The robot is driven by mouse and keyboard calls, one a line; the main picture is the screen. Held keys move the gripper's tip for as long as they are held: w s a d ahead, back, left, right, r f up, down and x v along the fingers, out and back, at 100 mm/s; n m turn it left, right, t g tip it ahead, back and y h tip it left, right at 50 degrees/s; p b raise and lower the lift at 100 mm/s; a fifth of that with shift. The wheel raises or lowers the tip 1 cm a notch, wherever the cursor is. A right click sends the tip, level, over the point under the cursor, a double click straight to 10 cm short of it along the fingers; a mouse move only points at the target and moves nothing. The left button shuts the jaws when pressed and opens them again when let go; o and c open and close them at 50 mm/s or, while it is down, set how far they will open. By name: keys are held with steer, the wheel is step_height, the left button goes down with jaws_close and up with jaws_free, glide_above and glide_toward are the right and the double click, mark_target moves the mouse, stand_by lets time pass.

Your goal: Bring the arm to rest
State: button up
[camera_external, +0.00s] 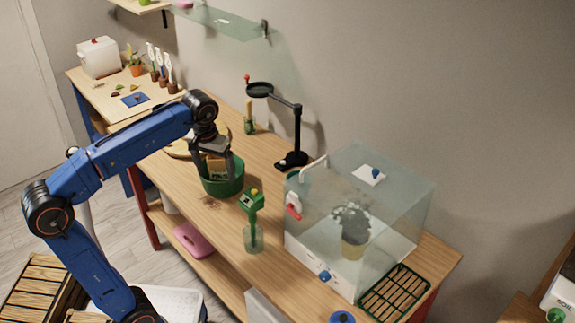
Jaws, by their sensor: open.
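My blue arm reaches in from the lower left over the wooden bench. My gripper (217,157) points down over a green pot (223,184) and is open. A brown packet or block with dark lettering (216,167) shows in the pot between or just behind the fingers. The fingertips are at or just above the pot's rim; I cannot tell whether they touch anything.
A green tool in a clear glass (253,238) stands right of the pot. A black stand (297,135) is behind it. A clear case with a potted plant (353,222) fills the right end, beside a green slatted tray (395,293). Labelled sticks in small pots (162,68) stand far left.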

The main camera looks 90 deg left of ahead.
steer(key=s+d+f+m+t, duration=0.1)
steer(key=d+f+m, duration=0.3)
steer(key=d+f, duration=0.4)
steer(key=s+d+f+m+t, duration=0.1)
steer(key=s+d+f+m, duration=0.3)
steer(key=d+f, duration=0.5)
steer(key=s+d+f+m+t+h, duration=0.1)
steer(key=s+d+f+m+t, duration=0.1)
steer(key=d+f+m, duration=0.4)
steer(key=s+d+f, duration=0.1)
steer(key=d+f, duration=0.2)
steer(key=d, duration=0.3)
steer(key=shift+d+f, duration=0.15)
steer(key=shift+d, duration=0.05)
